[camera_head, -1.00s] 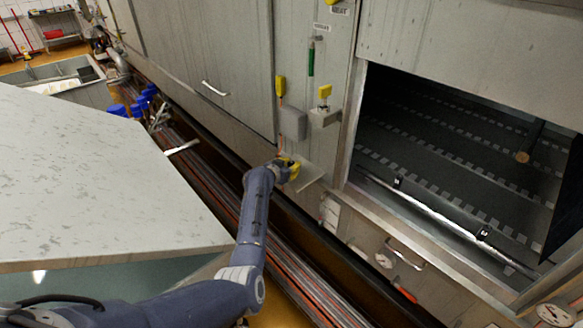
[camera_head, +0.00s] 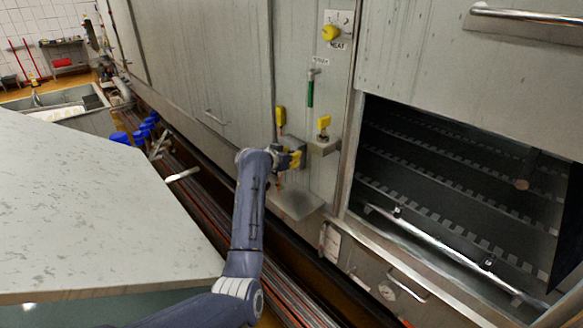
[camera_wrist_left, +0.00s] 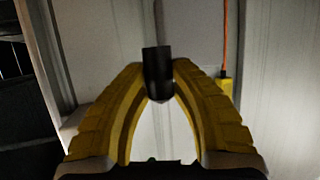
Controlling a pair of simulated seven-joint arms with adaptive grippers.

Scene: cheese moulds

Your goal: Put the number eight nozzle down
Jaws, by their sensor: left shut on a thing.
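My left gripper (camera_head: 297,159) has yellow fingers and is near the machine's metal wall, in front of a small grey box (camera_head: 287,143) and above a small metal shelf (camera_head: 297,203). In the left wrist view the fingertips (camera_wrist_left: 159,85) are shut on a short dark cylinder, which I take for the nozzle (camera_wrist_left: 157,70). No number can be read on it. In the head view the gripper hides the nozzle. My right gripper is not in view.
A yellow piece (camera_head: 281,116) with an orange cord hangs just above the gripper. Another yellow piece (camera_head: 324,122) stands on a bracket (camera_head: 323,146) to the right. A green-handled item (camera_head: 310,92) and a yellow knob (camera_head: 330,33) are higher. An open dark chamber (camera_head: 450,190) is at right.

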